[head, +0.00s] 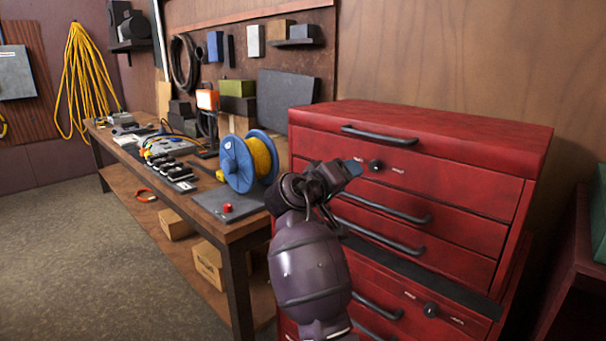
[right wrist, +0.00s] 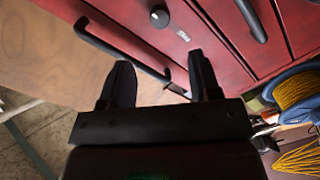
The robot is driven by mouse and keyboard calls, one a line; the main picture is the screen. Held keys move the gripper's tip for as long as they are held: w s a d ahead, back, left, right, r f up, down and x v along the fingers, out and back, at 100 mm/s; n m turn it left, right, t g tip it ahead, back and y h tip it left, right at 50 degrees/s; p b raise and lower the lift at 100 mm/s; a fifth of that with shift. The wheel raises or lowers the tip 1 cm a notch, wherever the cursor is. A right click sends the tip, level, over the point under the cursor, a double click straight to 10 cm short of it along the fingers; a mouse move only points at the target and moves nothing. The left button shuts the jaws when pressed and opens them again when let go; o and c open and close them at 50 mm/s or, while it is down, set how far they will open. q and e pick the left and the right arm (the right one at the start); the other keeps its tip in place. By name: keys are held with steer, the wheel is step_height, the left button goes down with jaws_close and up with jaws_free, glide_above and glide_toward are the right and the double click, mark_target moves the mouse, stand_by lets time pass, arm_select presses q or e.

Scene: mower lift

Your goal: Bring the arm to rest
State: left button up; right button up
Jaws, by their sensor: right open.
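My right arm rises from the bottom middle of the head view, and its dark gripper (head: 343,178) is in front of the red tool chest (head: 440,185), left of centre. In the right wrist view, the two black fingers of the gripper (right wrist: 160,62) stand wide apart with nothing held between them. A black drawer handle (right wrist: 110,38) of the chest shows beyond the fingers. I cannot tell how far the fingers are from the drawer fronts. My left gripper is in neither view.
A wooden workbench (head: 245,228) runs along the wall left of the chest. A blue reel (head: 236,163) with yellow cord stands on its near end. Cardboard boxes (head: 208,262) sit on its lower shelf. Open floor (head: 75,240) lies to the left.

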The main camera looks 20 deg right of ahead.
steer(key=w+a+n+t+y, duration=0.45)
steer(key=a+t+y, duration=0.2)
steer(key=t, duration=0.35)
steer(key=s+a+f+n+t+y, duration=0.1)
steer(key=s+a+f+y, duration=0.2)
steer(key=f, duration=0.4)
steer(key=s+f+n+t+y, duration=0.1)
steer(key=s+f+y, duration=0.25)
steer(key=f, duration=0.35)
steer(key=s+d+f+m+g+y, duration=0.1)
steer(key=s+f+g, duration=0.2)
steer(key=s+f, duration=1.1)
steer(key=s+d+f+m+g+y, duration=0.1)
steer(key=s+f+g, duration=0.3)
steer(key=s+f, duration=1.1)
steer(key=s+y, duration=0.1)
steer(key=s, duration=0.3)
steer(key=shift+s+d, duration=0.15)
steer(key=shift+d, duration=0.25)
